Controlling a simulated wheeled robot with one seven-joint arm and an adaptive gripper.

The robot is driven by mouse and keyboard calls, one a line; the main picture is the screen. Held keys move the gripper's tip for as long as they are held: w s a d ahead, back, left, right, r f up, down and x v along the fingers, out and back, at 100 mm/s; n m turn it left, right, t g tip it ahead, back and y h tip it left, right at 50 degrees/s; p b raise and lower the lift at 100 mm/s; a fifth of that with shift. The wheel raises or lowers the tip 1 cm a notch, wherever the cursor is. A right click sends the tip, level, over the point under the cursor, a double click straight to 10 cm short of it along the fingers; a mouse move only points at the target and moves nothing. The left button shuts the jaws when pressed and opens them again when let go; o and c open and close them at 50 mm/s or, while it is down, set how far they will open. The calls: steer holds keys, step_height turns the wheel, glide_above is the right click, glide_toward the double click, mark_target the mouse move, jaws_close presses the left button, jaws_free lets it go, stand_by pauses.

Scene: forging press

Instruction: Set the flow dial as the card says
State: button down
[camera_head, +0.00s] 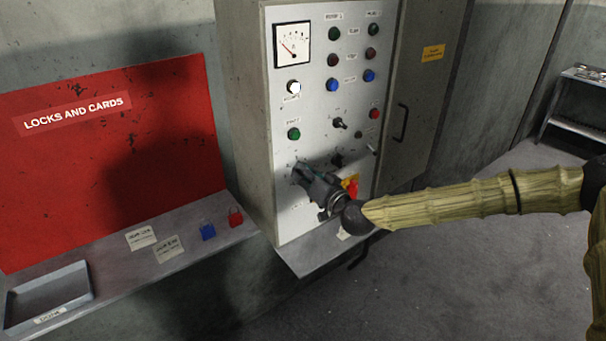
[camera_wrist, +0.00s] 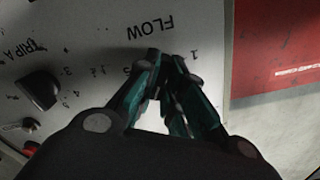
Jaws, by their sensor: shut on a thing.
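My gripper (camera_head: 302,174) is at the lower left of the control panel (camera_head: 285,215). In the wrist view its fingertips (camera_wrist: 168,62) are close together just below the upside-down word FLOW, beside a few printed scale numbers. The gripper is shut on the flow dial, which the fingers hide, so its pointer and setting cannot be read. Two pale cards, one nearer the dial (camera_head: 168,249) and one further left (camera_head: 141,238), lie on the grey ledge. Their writing is too small to read.
A black knob (camera_wrist: 38,90) near TRIP A sits close to my fingers. The panel carries a gauge (camera_head: 292,45), coloured buttons and switches. A narrow shelf (camera_head: 310,258) juts out below. Blue (camera_head: 208,232) and red (camera_head: 236,217) padlocks and a tray (camera_head: 48,296) are at left.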

steer(key=shift+f+b, duration=0.15)
steer(key=shift+b, duration=0.25)
steer(key=m+b, duration=0.3)
steer(key=b, duration=0.3)
steer(key=shift+d+m, duration=0.1)
steer(key=shift+m, duration=0.3)
steer(key=c, duration=1.5)
jaws_free()
